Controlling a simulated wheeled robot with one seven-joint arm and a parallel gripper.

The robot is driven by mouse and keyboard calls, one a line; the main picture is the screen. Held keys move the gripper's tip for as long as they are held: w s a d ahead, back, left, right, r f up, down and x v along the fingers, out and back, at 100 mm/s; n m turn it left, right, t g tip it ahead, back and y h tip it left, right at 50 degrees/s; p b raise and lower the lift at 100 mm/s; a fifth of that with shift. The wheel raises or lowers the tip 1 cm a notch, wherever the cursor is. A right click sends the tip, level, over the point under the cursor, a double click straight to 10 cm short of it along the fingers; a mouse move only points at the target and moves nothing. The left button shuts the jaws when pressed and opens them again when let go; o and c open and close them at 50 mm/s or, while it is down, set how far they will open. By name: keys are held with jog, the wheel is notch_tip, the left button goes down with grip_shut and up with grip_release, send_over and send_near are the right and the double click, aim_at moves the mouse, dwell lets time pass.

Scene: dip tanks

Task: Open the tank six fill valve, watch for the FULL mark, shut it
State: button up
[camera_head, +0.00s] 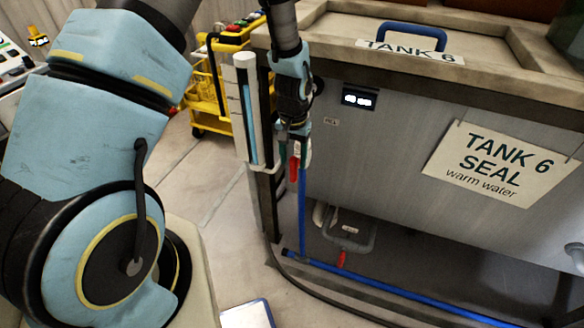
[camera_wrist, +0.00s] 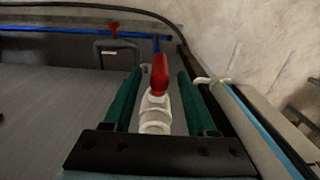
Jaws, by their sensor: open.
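Tank six (camera_head: 385,140) stands at the right, with a "TANK 6 SEAL warm water" sign (camera_head: 497,165) on its front. The fill valve has a red handle (camera_head: 294,169), pointing down along the blue pipe at the tank's left corner. In the wrist view the red handle (camera_wrist: 159,74) and white valve body (camera_wrist: 154,115) lie between my green fingers. My gripper (camera_head: 293,140) is open around the valve, with gaps visible on both sides. A white upright gauge (camera_head: 243,110) with a blue strip stands just left of it. I cannot read a FULL mark.
A yellow cart (camera_head: 203,95) stands behind. A dark hose crosses the floor. Floor left of the tank is partly clear.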

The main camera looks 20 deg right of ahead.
aim_at(293, 172)
jog(key=shift+f+p, duration=0.5)
jog(key=shift+f, duration=2.15)
grip_shut()
